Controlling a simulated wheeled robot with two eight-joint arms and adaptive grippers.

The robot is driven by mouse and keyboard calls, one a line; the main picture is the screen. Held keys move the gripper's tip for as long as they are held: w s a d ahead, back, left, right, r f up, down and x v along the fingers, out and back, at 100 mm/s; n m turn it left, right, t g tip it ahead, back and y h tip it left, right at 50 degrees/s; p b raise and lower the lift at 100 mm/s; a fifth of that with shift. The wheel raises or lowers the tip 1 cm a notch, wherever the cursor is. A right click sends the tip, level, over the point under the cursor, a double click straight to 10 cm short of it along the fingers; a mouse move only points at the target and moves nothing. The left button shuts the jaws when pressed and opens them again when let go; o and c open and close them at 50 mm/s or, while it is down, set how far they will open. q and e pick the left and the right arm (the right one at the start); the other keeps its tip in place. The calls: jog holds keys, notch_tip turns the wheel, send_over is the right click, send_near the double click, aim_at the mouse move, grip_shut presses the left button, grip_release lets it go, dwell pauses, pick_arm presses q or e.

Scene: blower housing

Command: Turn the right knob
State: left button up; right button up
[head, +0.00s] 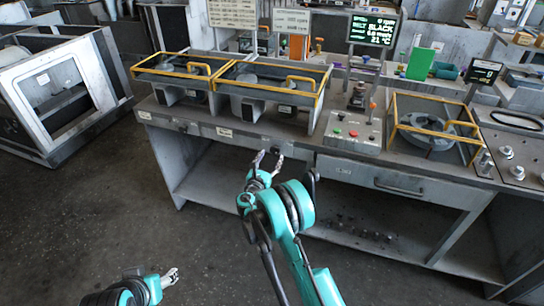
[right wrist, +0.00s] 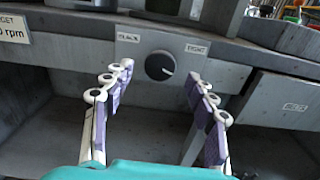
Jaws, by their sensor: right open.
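The right knob (right wrist: 160,65) is a round black dial with a pale pointer mark. It sits on the grey front panel under the bench top, between two small white labels; the right label (right wrist: 196,49) seems to read "RIGHT". My right gripper (right wrist: 160,73) is open in the right wrist view, one finger to each side of the knob, with clear gaps and no touch visible. In the head view my right gripper (head: 268,160) is in front of the bench's front panel, where the knob is small and hard to make out. My left gripper (head: 172,277) is low at the bottom left, away from the bench.
The bench top carries yellow-framed housings (head: 250,82), a button box (head: 352,134) and a black display (head: 372,30). A drawer (head: 375,178) is right of the knob panel. An open shelf (head: 220,178) lies below. A grey metal frame (head: 60,95) stands on the floor at left.

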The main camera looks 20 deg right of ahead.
aim_at(274, 151)
jog(key=shift+b+x, duration=0.3)
jog(key=shift+x, duration=1.2)
jog(key=c, duration=1.2)
jog(key=shift+o, duration=0.2)
jog(key=shift+m, duration=0.4)
jog(key=m, duration=0.2)
jog(key=shift+m, duration=2.2)
